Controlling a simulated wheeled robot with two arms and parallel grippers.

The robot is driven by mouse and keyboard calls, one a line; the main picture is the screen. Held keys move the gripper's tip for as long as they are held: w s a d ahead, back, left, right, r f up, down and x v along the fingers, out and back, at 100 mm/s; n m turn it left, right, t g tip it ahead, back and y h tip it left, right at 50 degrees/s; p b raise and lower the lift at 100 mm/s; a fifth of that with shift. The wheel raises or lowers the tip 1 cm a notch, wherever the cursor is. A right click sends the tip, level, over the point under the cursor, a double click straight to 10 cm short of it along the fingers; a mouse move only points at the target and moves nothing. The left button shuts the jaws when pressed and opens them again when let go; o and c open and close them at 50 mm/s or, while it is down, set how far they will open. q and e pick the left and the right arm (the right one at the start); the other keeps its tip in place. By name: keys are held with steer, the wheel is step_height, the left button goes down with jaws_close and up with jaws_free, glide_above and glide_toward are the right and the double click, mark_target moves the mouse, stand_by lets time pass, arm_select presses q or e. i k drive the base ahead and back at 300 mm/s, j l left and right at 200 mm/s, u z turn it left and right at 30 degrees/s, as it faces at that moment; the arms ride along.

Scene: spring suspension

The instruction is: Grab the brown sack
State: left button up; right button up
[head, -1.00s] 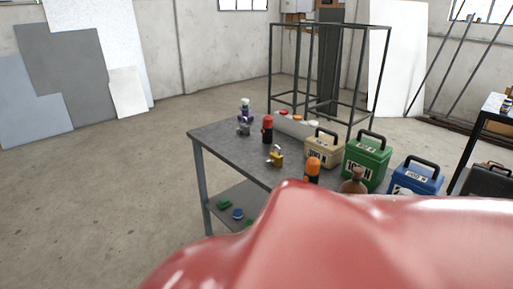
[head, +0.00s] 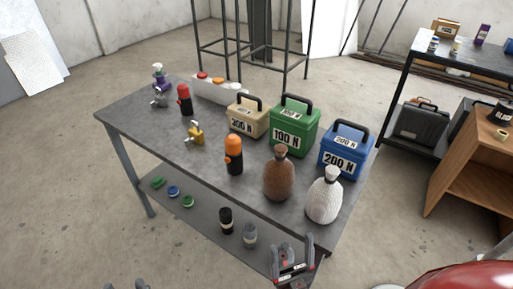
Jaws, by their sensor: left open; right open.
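The brown sack (head: 279,176) stands upright on the grey metal table (head: 150,135), near its front right part, with a tied neck. A white sack (head: 324,198) stands just right of it. My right gripper (head: 292,248) is open and empty at the table's near edge, in the picture below the two sacks and apart from them. My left gripper (head: 126,285) shows only its fingertips at the bottom edge, left of the table. They are apart with nothing between them.
Behind the sacks stand a blue box (head: 345,150), a green box (head: 293,126) and a tan box (head: 247,116). An orange-capped bottle (head: 233,156) is left of the brown sack. A padlock (head: 196,135) lies further left. A wooden shelf (head: 470,165) stands at right.

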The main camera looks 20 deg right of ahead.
mark_target(278, 173)
steer(key=i+l+z, duration=0.1)
steer(key=z, duration=0.6)
steer(key=i+j, duration=0.05)
steer(key=i, duration=0.05)
